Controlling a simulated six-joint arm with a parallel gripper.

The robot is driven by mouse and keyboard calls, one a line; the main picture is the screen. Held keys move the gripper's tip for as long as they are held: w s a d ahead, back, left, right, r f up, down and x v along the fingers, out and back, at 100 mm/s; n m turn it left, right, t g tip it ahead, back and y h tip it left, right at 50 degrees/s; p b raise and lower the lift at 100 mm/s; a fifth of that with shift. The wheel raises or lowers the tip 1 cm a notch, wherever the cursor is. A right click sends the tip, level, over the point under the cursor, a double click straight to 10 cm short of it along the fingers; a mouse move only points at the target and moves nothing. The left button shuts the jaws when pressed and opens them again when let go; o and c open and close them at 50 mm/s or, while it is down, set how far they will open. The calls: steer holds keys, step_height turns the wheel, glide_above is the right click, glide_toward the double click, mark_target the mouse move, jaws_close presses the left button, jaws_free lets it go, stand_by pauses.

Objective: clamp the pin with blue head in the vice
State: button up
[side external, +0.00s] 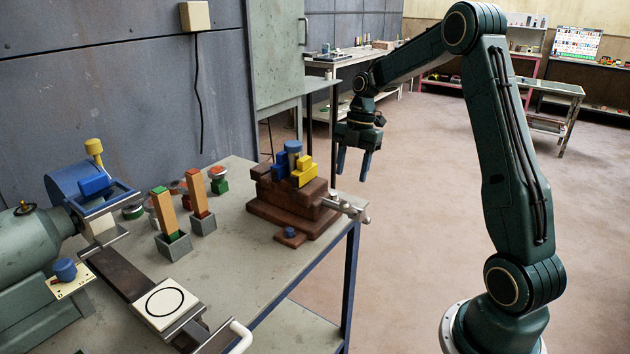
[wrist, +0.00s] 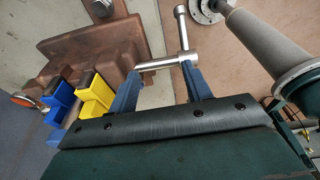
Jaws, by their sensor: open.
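The brown stepped vice (side external: 268,215) stands at the table's right end, with its silver screw handle (side external: 345,208) out to the right. Blue and yellow blocks sit on it. A blue-topped cylinder (side external: 293,147) stands upright among them; whether it is clamped I cannot tell. A small blue-headed piece (side external: 290,232) sits on a brown plate in front. My gripper (side external: 351,176) is open and empty, pointing down, right of the vice above the handle. In the wrist view the handle (wrist: 184,35) shows around the fingertips, with the yellow block (wrist: 96,96) to the left.
Two orange posts (side external: 165,212) stand in grey sockets left of the vice, with several round pieces behind. A blue cylinder (side external: 65,269) sits on a cream plate at far left. A white tile with a black ring (side external: 165,302) lies at the front. Bare tabletop lies between.

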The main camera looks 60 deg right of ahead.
steer(key=s+d+f+n+y, duration=0.1)
steer(key=s+d+f+y, duration=0.3)
steer(key=d+f, duration=0.8)
steer(key=shift+s+d+n, duration=0.3)
steer(key=shift+s+d, duration=0.85)
steer(key=shift+d, duration=0.25)
